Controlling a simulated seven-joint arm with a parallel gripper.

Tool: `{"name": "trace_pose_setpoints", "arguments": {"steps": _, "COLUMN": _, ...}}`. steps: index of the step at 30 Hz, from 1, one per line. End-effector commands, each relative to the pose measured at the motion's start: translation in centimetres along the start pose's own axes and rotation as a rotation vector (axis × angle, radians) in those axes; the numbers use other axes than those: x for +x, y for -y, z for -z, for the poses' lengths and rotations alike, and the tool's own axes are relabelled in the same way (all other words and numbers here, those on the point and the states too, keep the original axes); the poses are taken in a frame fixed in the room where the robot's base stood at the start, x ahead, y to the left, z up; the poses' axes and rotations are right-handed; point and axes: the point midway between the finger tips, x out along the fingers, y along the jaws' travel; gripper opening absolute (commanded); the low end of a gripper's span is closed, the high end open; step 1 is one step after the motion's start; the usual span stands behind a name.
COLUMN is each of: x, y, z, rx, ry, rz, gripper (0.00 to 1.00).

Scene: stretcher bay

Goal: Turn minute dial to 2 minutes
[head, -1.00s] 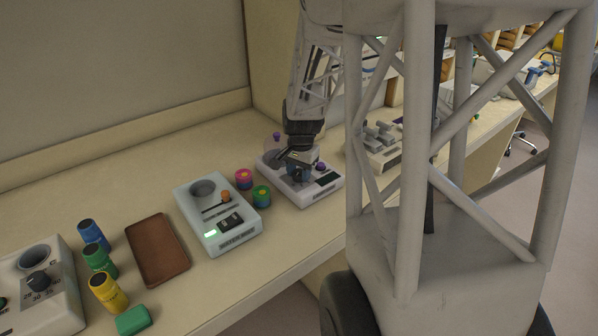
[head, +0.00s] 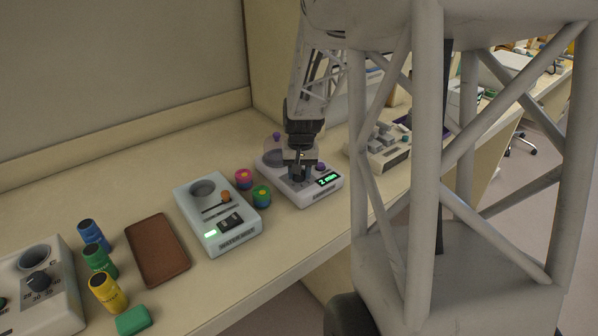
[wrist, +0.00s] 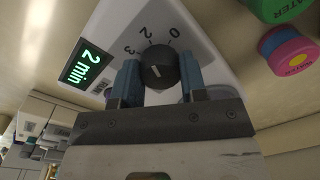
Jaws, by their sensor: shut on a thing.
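The device with the minute dial is a white box (head: 328,199) on the bench in the head view. In the wrist view its round black dial (wrist: 160,67) sits among the printed marks 0, 2 and 3. In the head view my gripper (head: 299,175) points down over the box and hides the dial.
Pink (head: 244,178) and green (head: 261,195) cups stand left of the box. Beyond them are another white device (head: 218,214), a brown tray (head: 157,250) and blue, green and yellow tubes. A grey device (head: 378,147) stands to the right. Bare bench lies behind the devices.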

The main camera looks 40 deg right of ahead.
Motion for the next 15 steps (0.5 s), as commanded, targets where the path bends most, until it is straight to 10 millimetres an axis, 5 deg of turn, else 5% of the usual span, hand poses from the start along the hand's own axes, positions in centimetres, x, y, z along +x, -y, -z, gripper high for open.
{"name": "trace_pose_setpoints", "arguments": {"steps": 9, "x": 0.01, "y": 0.01, "z": 0.02, "rx": -0.001, "ry": 0.000, "rz": 0.000, "gripper": 0.15}}
{"name": "trace_pose_setpoints", "arguments": {"steps": 10, "x": 0.01, "y": 0.01, "z": 0.02, "rx": 0.000, "ry": 0.000, "rz": 0.000, "gripper": 0.44}}
{"name": "trace_pose_setpoints", "arguments": {"steps": 15, "x": 0.01, "y": 0.00, "z": 0.01, "rx": 0.000, "ry": 0.000, "rz": 0.000, "gripper": 0.65}}
